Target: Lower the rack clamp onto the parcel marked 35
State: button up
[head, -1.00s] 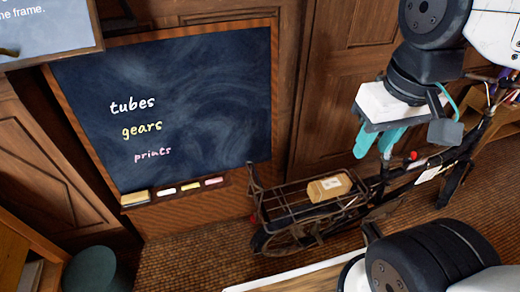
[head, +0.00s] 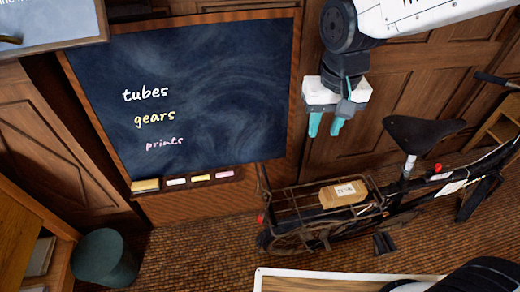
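A small brown parcel (head: 335,197) lies on the rear rack (head: 300,200) of a black bicycle. It bears a white label whose marking is too small to read surely. A thin dark upright piece (head: 262,178) stands at the rack's left end, seemingly the raised clamp, clear of the parcel. My gripper (head: 326,130) has teal fingers pointing down with a gap between them. It shows above the parcel in the picture, in front of the wooden panelling, empty and touching nothing.
The bicycle saddle (head: 425,133) rises right of the rack. A chalkboard (head: 210,90) with a chalk ledge (head: 190,183) stands behind and left. A green bin (head: 104,258) stands on the floor at lower left. A pale-edged board (head: 330,281) lies at the bottom edge.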

jog(key=shift+n, duration=0.6)
jog(key=a+f, duration=0.3)
jog(key=a, duration=0.1)
jog(key=w+a+f, duration=0.1)
jog(key=a+f, duration=0.3)
jog(key=a, duration=0.1)
jog(key=a+f, duration=0.4)
jog(key=a, duration=0.1)
jog(key=shift+w, duration=0.15)
